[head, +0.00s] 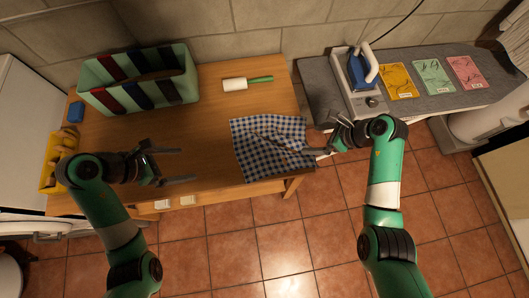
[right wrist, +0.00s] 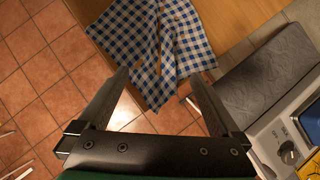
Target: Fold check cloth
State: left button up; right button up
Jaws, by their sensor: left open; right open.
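The blue-and-white check cloth (head: 268,146) lies on the wooden table near its right front edge, with some wrinkles. In the right wrist view the cloth (right wrist: 155,42) has creases and a corner reaching down between my fingers. My right gripper (head: 313,152) is open at the cloth's right edge; in the right wrist view its fingers (right wrist: 155,85) are spread either side of the cloth's near part. I cannot tell whether they touch it. My left gripper (head: 186,165) is open and empty, left of the cloth near the table's front edge.
A green box (head: 95,99) with dark and red dividers stands at the back left of the table (head: 205,130). A lint roller (head: 247,83) lies behind the cloth. An ironing board (head: 430,103) with an iron (head: 358,72) and several coloured packets is at the right.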

jog(key=p+v, duration=0.3)
jog(key=p, duration=0.1)
jog(key=p+v, duration=0.2)
jog(key=shift+w+a+r+p, duration=0.15)
jog(key=shift+a+r+p, duration=0.15)
jog(key=shift+r, duration=0.25)
jog(key=shift+d, duration=0.1)
